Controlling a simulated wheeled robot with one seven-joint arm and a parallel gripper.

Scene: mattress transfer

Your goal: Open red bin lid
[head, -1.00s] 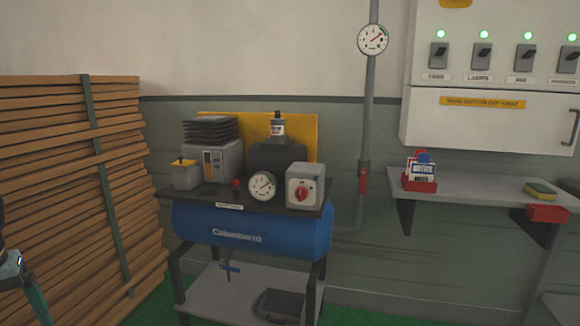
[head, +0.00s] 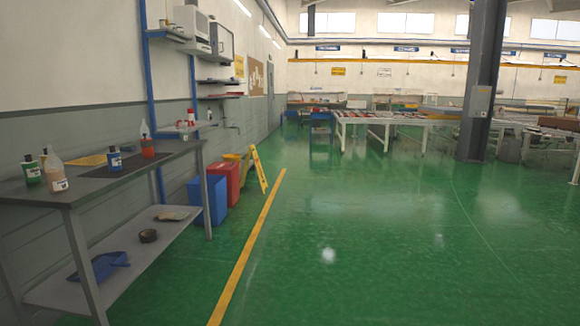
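A red bin (head: 225,180) stands on the green floor along the left wall, some way ahead. It is beside a blue bin (head: 207,201), which is nearer to me. The red bin's top looks red, but whether its lid is shut is too small to tell. My gripper is not in the head view.
A grey workbench (head: 110,179) with bottles on top and a lower shelf stands at the near left. A yellow floor sign (head: 257,168) stands beyond the red bin. Roller tables (head: 380,120) and a dark pillar (head: 484,80) are farther off. The green floor (head: 370,240) is clear.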

